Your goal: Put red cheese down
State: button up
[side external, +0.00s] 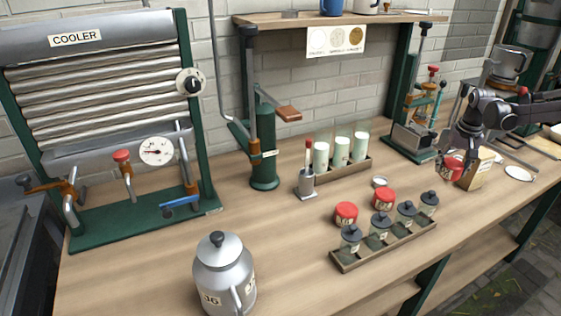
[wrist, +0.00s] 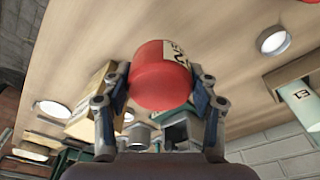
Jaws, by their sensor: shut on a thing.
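A red cheese (wrist: 158,82) with a pale label is held between the two fingers of my gripper (wrist: 160,92) in the wrist view. In the side external view the held red cheese (side external: 452,167) is at the right, under my gripper (side external: 456,150). It appears close to the bench top, but I cannot tell whether it touches. Two other red cheeses stand on the bench: one (side external: 346,213) left of the other (side external: 383,199), both behind the jar tray.
A wooden tray (side external: 345,263) of lidded jars stands at the front. A rack of white-filled glasses (side external: 341,151) is behind. A cardboard-coloured box (side external: 480,168) stands beside my gripper. A metal can (side external: 224,275) is at front left. The bench middle (side external: 270,220) is clear.

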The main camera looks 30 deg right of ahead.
send_over(419, 189)
notch_tip(419, 189, down, 4)
jog(key=shift+s+a+r, duration=0.1)
jog(key=shift+s, duration=0.05)
jog(key=shift+a+f, duration=0.1)
jog(key=shift+f, duration=2)
jog(key=o, duration=1.3)
jog(key=shift+f, duration=0.15)
